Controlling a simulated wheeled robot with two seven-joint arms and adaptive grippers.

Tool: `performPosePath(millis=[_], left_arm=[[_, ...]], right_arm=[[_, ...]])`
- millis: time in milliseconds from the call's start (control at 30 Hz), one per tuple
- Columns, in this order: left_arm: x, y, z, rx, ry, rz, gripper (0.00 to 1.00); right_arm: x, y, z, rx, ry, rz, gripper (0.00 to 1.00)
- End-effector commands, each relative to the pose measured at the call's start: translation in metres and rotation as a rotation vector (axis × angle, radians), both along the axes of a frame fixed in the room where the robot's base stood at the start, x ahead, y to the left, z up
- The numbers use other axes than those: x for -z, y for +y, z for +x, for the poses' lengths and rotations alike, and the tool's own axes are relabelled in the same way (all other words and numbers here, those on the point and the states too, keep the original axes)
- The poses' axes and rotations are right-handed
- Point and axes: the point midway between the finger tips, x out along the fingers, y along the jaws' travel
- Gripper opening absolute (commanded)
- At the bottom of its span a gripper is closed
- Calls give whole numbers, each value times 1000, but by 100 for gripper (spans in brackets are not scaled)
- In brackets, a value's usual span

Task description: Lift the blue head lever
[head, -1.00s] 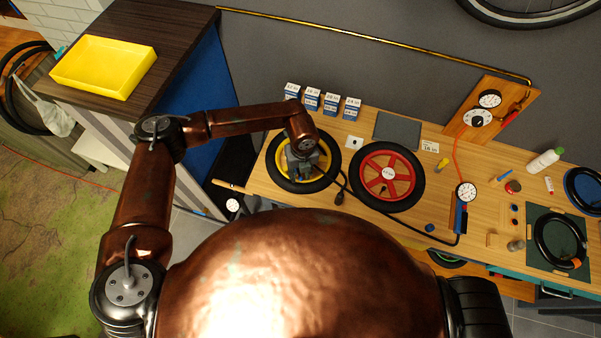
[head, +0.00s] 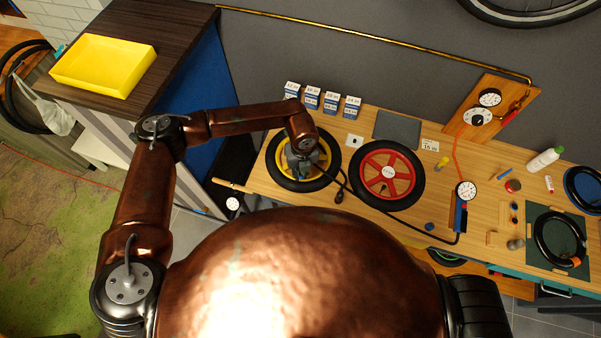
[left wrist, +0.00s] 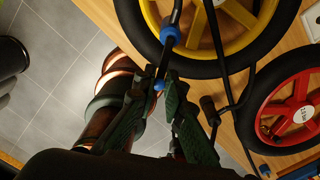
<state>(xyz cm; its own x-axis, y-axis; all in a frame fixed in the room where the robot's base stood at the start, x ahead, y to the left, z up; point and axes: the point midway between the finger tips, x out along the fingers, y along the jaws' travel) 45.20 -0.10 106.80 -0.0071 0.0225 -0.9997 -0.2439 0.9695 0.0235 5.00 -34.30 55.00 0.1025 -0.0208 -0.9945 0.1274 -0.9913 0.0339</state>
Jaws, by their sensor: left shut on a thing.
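The blue head lever (left wrist: 158,85) shows in the left wrist view as a blue ball end on a dark stem, between my fingertips. A blue collar (left wrist: 170,33) of the black pump head sits above it, by the yellow wheel's rim. My left gripper (left wrist: 166,88) is shut on the lever's ball end. In the head view my left gripper (head: 303,172) is over the yellow-rimmed wheel (head: 276,160), and it hides most of the pump head. A black hose (head: 345,187) runs from there across the bench. My right gripper is not in view.
A red-rimmed wheel (head: 372,160) lies close to the right. Several small boxes (head: 312,98) stand behind the wheels. A gauge (head: 466,191) is further right on the wooden bench (head: 430,205). A yellow tray (head: 103,65) sits on the dark cabinet at left.

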Motion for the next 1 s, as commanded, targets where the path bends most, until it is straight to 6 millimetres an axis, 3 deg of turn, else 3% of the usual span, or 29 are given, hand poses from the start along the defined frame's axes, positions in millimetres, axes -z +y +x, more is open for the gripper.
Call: performPosePath(millis=[267, 1000], left_arm=[[0, 1, 4, -6, 65, -18, 0], [-15, 4, 22, -14, 521, -133, 0]], right_arm=[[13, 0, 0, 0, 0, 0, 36], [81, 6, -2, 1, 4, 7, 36]])
